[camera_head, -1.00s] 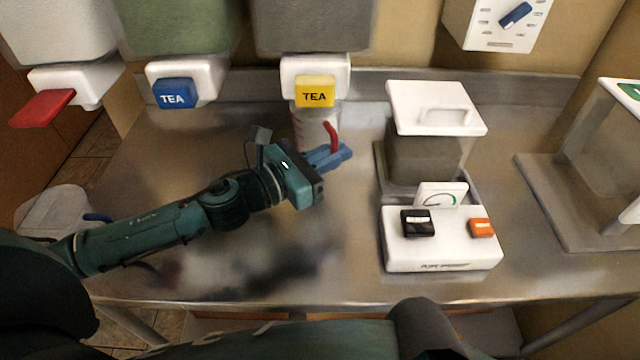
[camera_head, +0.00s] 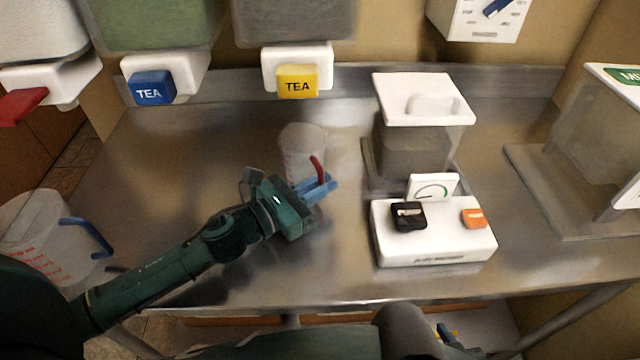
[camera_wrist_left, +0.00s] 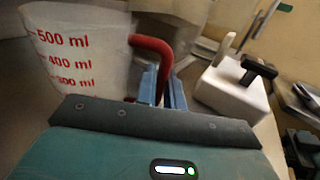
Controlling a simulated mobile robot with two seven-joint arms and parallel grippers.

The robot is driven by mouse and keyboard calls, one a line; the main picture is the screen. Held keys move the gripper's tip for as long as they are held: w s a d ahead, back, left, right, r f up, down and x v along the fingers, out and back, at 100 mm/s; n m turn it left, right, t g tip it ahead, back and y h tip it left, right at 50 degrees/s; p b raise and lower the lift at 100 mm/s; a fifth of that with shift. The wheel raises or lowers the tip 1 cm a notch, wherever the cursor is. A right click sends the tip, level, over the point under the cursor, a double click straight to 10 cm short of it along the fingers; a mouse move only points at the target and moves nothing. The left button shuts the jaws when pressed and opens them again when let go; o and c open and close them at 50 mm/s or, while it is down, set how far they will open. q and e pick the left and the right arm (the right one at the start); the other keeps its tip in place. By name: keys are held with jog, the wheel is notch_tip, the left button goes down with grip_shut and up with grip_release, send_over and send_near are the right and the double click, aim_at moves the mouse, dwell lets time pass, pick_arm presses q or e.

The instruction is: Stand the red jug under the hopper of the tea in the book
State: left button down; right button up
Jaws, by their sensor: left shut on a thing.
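The red jug is a clear measuring jug (camera_head: 298,148) with a red handle (camera_head: 318,170) and red marks. In the head view it is in front of and below the yellow-lever TEA hopper (camera_head: 297,70), no longer beneath its spout. My left gripper (camera_head: 320,188) is shut on the red handle, its blue fingers either side. In the left wrist view the jug (camera_wrist_left: 80,50) looks upright, with its red handle (camera_wrist_left: 153,45) between the fingers. Whether its base touches the table is unclear. Another TEA hopper (camera_head: 165,78) has a blue lever.
A white scale-like device (camera_head: 435,245) with black and orange buttons and a lidded container (camera_head: 420,100) stand right of the jug. A blue-handled jug (camera_head: 45,235) is at the far left. A red-lever hopper (camera_head: 50,80) hangs at left. The metal table (camera_head: 180,165) is clear at centre left.

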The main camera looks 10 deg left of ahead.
pick_arm(q)
jog(key=c, duration=1.5)
grip_release()
jog(key=shift+r+p, duration=0.15)
jog(key=shift+p, duration=0.15)
jog(key=shift+s+a+f, duration=0.2)
jog(key=b+v, duration=0.3)
jog(key=v, duration=0.6)
jog(key=shift+s+a, duration=0.25)
jog(key=shift+s, duration=0.05)
jog(key=shift+s+a+r, duration=0.1)
jog(key=shift+s+a, duration=0.4)
jog(key=shift+s, duration=0.15)
pick_arm(e)
jog(key=shift+a+f+y, duration=0.3)
jog(key=shift+a+f, duration=0.1)
jog(key=shift+f, duration=0.3)
pick_arm(q)
jog(key=shift+r, duration=0.15)
pick_arm(e)
jog(key=shift+r, duration=0.15)
